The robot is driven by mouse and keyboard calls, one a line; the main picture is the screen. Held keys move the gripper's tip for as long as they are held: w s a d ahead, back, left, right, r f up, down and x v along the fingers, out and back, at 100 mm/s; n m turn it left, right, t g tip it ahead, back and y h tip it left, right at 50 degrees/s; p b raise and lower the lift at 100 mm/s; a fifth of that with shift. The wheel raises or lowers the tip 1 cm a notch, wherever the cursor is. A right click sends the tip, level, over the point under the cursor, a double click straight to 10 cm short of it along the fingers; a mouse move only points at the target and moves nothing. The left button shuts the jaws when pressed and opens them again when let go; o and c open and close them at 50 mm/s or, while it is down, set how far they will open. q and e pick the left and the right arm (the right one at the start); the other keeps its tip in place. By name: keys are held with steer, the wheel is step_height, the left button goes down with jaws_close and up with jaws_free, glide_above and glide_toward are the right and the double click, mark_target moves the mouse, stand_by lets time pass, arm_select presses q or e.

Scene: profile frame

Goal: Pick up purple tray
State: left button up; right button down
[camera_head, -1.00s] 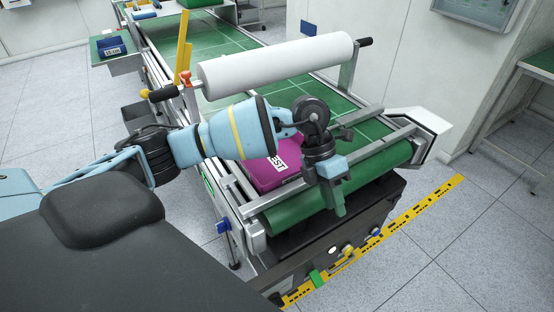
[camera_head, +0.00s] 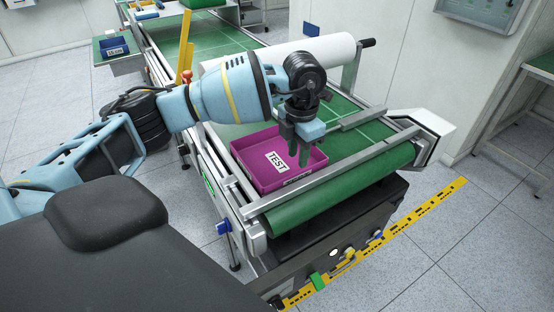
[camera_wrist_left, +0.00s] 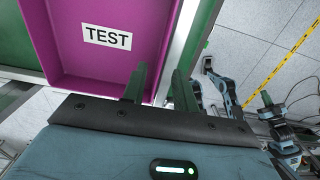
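The purple tray (camera_head: 250,175) lies on the green conveyor belt near its front end. It is open-topped and has white TEST labels; it also shows in the left wrist view (camera_wrist_left: 95,65). My left gripper (camera_head: 294,158) points down over the tray's far right part in the head view. In the left wrist view its two fingers (camera_wrist_left: 160,75) are apart, with the tray's side wall showing between them. Whether they touch the wall cannot be told.
A metal rail (camera_head: 330,178) crosses the belt in front of the tray. A white roller (camera_head: 325,48) spans the belt behind my left arm. A blue bin (camera_head: 113,47) stands on a side table at the back left. Yellow-black tape (camera_head: 425,210) marks the floor at the right.

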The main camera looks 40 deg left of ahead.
arm_select(q)
steer(key=shift+s+d+f, duration=0.1)
steer(key=shift+f, duration=1.2)
steer(key=shift+d+f, duration=0.1)
steer(key=shift+f, duration=1.2)
steer(key=shift+c, duration=0.3)
jaws_close()
steer(key=shift+r, duration=0.1)
